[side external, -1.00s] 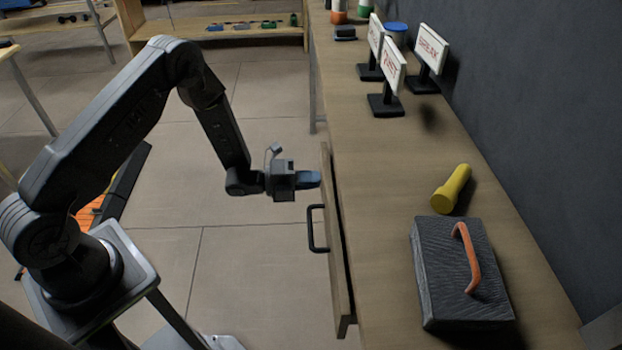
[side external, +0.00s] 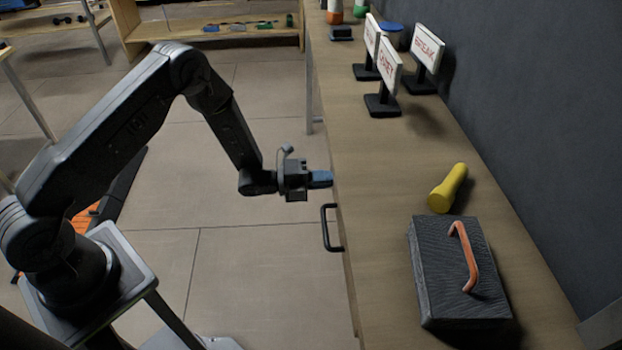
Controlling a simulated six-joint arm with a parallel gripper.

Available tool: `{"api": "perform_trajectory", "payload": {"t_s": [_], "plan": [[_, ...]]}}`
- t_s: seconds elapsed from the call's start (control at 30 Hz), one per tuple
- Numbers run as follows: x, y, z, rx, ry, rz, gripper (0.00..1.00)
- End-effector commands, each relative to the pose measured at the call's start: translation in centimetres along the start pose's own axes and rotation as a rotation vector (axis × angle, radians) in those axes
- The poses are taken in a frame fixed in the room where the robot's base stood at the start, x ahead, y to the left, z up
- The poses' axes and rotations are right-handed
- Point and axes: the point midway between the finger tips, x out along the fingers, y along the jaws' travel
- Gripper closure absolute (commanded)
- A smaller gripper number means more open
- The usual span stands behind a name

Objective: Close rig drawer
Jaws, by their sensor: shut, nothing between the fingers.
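The rig drawer (side external: 349,283) sits in the front of the wooden bench, with its front panel close against the bench edge and only a thin strip of it showing. Its black handle (side external: 328,228) sticks out to the left. My gripper (side external: 323,179) is shut and empty, with its blue fingertips at the drawer front just above the handle in the picture. Whether the fingertips touch the panel is hard to tell. The inside of the drawer is not visible.
On the bench top (side external: 385,200) lie a black case (side external: 440,275) with an orange handle and a yellow flashlight (side external: 448,188). Several small signs (side external: 389,75) stand farther back. The floor (side external: 235,265) left of the bench is clear.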

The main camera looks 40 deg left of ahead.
Motion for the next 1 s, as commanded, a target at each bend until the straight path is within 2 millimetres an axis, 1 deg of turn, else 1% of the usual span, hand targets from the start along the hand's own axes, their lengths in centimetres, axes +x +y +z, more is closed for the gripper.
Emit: {"api": "perform_trajectory", "payload": {"t_s": [0.03, 0.07, 0.17, 0.5, 0.6, 0.7, 0.8, 0.87, 0.93, 1.0], "plan": [[0.2, -0.1, 0.0, 0.004, -0.002, 0.000, 1.00], [-0.1, -0.1, 0.0, 0.004, -0.002, 0.000, 1.00], [-1.8, -0.1, 0.1, 0.001, -0.003, 0.000, 1.00], [-9.7, -0.1, 0.1, -0.001, -0.005, -0.001, 1.00], [-11.5, -0.1, 0.1, 0.000, -0.005, -0.001, 1.00], [-12.8, -0.1, 0.1, 0.001, -0.003, -0.002, 1.00], [-13.7, -0.1, 0.1, 0.001, -0.002, -0.002, 1.00], [-13.9, -0.1, 0.1, 0.002, -0.003, 0.002, 1.00], [-13.7, -0.5, 0.4, 0.001, -0.012, 0.022, 1.00], [-13.2, -1.2, 1.1, -0.004, -0.036, 0.064, 1.00]]}}
